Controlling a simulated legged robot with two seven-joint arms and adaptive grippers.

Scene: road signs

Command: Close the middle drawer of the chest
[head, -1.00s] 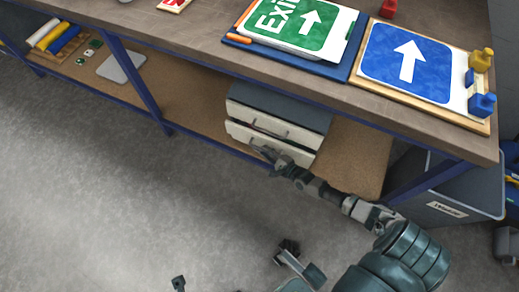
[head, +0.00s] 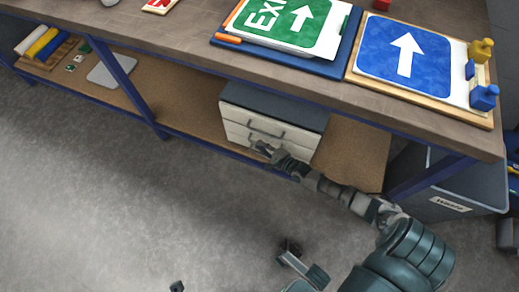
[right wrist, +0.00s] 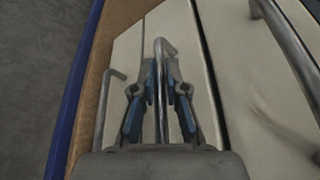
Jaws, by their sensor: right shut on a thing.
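The chest (head: 275,96) stands on the lower shelf under the table, with a dark grey top and pale drawer fronts. The middle drawer (right wrist: 205,75) shows between its neighbours in the right wrist view, and its front looks about level with them. My right gripper (head: 262,149) is at the chest's front, shut on the middle drawer's handle (right wrist: 160,85). In the right wrist view its two blue-padded fingers (right wrist: 160,92) flank this metal bar. The top drawer's handle (right wrist: 287,40) and the bottom drawer's handle (right wrist: 110,105) are free. The gripper hides part of the lower fronts in the head view.
The tabletop (head: 205,50) above holds a green exit sign (head: 289,20) and a blue arrow sign (head: 405,52). A blue table leg (head: 138,97) is left of the chest. A grey bin (head: 455,190) stands at the right. The floor in front is clear.

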